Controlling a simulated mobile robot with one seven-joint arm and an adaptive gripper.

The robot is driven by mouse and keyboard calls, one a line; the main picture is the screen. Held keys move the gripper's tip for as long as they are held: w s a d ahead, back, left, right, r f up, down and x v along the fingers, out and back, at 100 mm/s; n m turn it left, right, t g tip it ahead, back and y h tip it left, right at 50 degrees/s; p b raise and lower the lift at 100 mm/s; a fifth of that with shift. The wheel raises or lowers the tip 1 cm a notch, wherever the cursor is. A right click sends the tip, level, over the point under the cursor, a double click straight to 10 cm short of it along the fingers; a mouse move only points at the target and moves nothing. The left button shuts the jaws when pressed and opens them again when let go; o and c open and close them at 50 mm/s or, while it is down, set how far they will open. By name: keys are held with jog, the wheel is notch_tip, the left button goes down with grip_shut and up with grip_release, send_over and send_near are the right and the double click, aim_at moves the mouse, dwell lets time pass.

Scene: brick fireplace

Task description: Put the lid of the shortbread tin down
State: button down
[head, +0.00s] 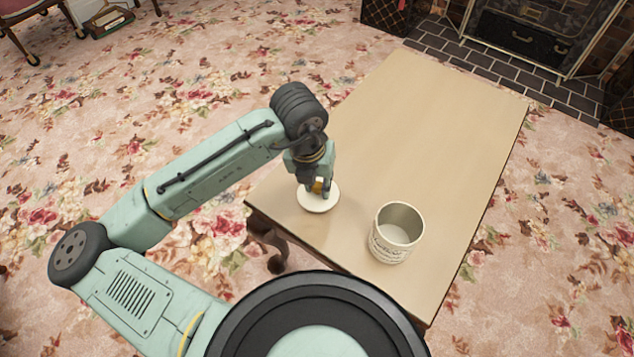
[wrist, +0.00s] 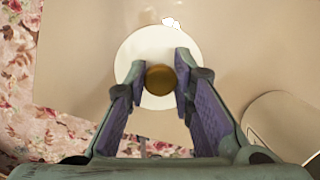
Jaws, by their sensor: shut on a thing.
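The lid (head: 318,203) is a white disc with a brass-coloured round knob, at the left edge area of the wooden table. It also shows in the wrist view (wrist: 136,48), with its knob (wrist: 160,79) between my fingers. My gripper (head: 319,187) points down over the lid and is shut on the knob; it also shows in the wrist view (wrist: 159,84). The lid is at or very near the table top; I cannot tell if it touches. The shortbread tin (head: 389,249), cream with dark lettering, stands upright and open to the right of the lid. It looks empty.
The table (head: 430,115) is bare towards the fireplace. Its left edge is close to the lid. Floral carpet (head: 90,110) surrounds it. A dark case (head: 520,38) sits in the fireplace behind a screen. Books (head: 108,22) lie by a chair at the far left.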

aim_at(311, 197)
jog(key=shift+f, duration=0.1)
jog(key=shift+f, duration=0.1)
jog(key=c, duration=1.4)
grip_release()
jog(key=shift+o, duration=0.2)
notch_tip(311, 197, up, 12)
jog(key=s+a+p, duration=0.1)
jog(key=p, duration=0.1)
jog(key=shift+s+a, duration=0.2)
jog(key=shift+s, duration=0.05)
